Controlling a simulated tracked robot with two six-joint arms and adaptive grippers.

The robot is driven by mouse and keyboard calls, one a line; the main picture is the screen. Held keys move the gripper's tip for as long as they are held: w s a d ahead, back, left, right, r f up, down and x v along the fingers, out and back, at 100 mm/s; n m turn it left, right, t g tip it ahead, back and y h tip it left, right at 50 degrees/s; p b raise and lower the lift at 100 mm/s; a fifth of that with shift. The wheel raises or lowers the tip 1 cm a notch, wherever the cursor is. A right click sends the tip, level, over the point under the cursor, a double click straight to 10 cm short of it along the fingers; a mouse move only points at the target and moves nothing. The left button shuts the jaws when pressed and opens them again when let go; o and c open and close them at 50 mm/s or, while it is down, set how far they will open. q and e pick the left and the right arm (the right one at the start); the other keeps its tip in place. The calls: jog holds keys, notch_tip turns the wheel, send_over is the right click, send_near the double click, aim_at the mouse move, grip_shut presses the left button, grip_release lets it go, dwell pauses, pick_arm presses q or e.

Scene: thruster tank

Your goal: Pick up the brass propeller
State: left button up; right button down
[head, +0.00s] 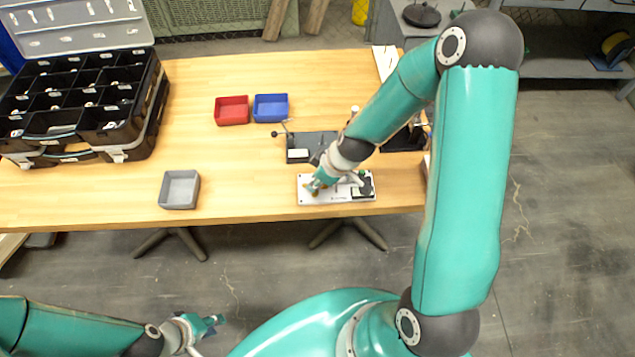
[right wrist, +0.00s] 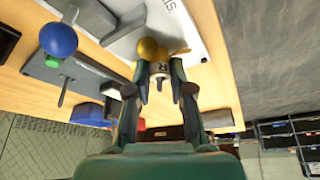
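The brass propeller (right wrist: 150,50) is at the fingertips of my right gripper (right wrist: 160,72) in the right wrist view. The two fingers stand apart on either side of its hub, and I see no clear contact. In the head view, my right gripper (head: 316,184) reaches down over the left end of a white plate (head: 335,198) at the table's front edge. Only a small brass-coloured patch of the propeller shows there; the gripper hides the rest. My left gripper (head: 207,326) is low at the left, in front of the table and far from the propeller; its finger gap is unclear.
A dark fixture with a lever (head: 312,140) stands just behind the plate. A red bin (head: 232,112), a blue bin (head: 271,109) and a grey bin (head: 180,190) sit on the wooden table (head: 240,175). An open black organizer case (head: 128,130) fills the left end. The table's centre is clear.

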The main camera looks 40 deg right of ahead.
jog(key=shift+s+a+f, duration=0.1)
jog(key=shift+s+f, duration=0.05)
jog(key=shift+s, duration=0.05)
